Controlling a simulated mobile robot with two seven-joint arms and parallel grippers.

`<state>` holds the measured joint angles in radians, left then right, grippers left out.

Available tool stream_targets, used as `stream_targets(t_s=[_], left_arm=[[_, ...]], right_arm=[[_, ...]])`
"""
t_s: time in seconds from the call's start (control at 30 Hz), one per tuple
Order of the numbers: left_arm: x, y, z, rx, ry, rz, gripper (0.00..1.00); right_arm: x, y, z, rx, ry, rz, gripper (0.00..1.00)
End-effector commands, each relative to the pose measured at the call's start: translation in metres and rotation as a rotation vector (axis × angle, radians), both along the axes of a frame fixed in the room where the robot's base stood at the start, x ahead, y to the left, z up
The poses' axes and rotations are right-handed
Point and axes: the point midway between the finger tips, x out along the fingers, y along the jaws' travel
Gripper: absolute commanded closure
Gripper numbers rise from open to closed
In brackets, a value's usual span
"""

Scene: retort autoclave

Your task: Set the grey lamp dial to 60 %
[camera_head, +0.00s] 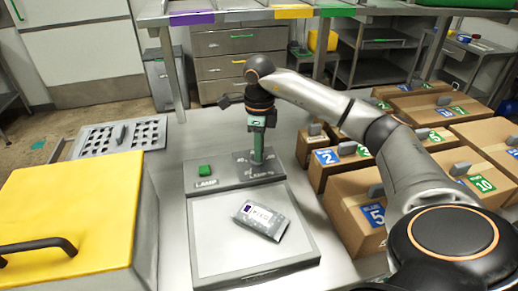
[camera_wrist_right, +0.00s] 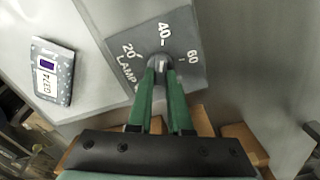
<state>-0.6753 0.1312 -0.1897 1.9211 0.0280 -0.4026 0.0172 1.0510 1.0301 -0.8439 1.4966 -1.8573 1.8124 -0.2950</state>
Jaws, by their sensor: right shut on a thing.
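The grey lamp dial (camera_wrist_right: 161,62) sits on a grey panel (camera_wrist_right: 190,85) with a scale marked 20, 40 and 60 in the right wrist view. A small white mark on the dial points roughly toward 40, though the fingers hide part of the dial. My right gripper (camera_wrist_right: 162,75) has its green fingers shut on the dial from above. In the head view the right gripper (camera_head: 257,155) reaches down onto the back right of the lamp box (camera_head: 222,178), covering the dial. My left gripper is not in view.
A green button (camera_head: 204,170) is on the left of the lamp box. A grey pouch (camera_head: 262,220) lies on the pale plate (camera_head: 215,245) in front. A yellow-lidded case (camera_head: 75,215) stands left, and cardboard boxes (camera_head: 350,205) crowd the right. A perforated tray (camera_head: 120,138) lies behind left.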

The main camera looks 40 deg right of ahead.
Motion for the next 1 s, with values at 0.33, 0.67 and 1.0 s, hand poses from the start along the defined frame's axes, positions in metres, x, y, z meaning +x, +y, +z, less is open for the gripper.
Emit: stream_targets(t_s=[0.33, 0.67, 1.0], left_arm=[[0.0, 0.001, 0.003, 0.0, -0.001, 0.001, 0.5], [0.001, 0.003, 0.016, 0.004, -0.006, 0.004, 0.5], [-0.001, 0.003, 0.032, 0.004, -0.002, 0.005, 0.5]], right_arm=[[0.0, 0.0, 0.001, 0.0, 0.0, -0.035, 1.0], [0.0, 0.001, 0.003, 0.001, 0.0, -0.244, 1.0], [-0.001, 0.003, 0.003, 0.0, -0.001, -0.565, 1.0]])
